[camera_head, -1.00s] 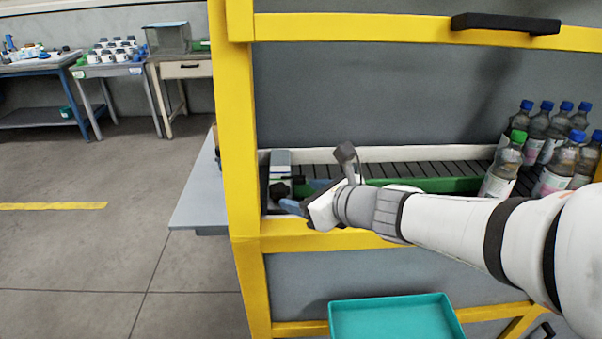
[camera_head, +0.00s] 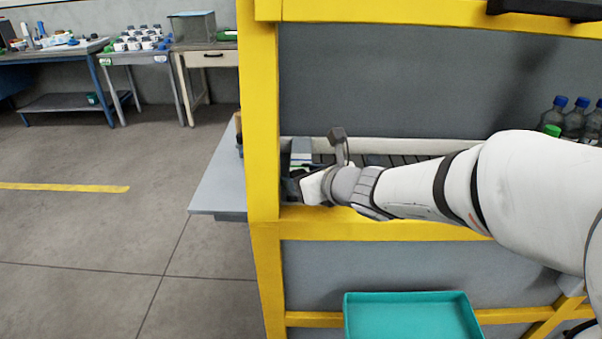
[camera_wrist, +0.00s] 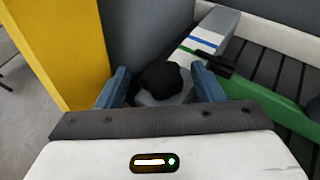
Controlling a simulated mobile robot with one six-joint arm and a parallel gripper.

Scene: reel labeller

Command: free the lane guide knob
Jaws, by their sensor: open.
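The black lobed lane guide knob (camera_wrist: 161,79) sits on a grey round base in the wrist view. My gripper (camera_wrist: 160,82) is open, with one blue finger on each side of the knob. I cannot tell whether the fingers touch it. The green lane guide (camera_wrist: 262,112) runs off to the right of the knob. In the head view my gripper (camera_head: 300,187) is inside the yellow frame at its left end, and my wrist hides the knob there.
The yellow post (camera_head: 259,150) is close on the left. Bottles (camera_head: 573,120) stand at the right. A teal tray (camera_head: 410,318) is below.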

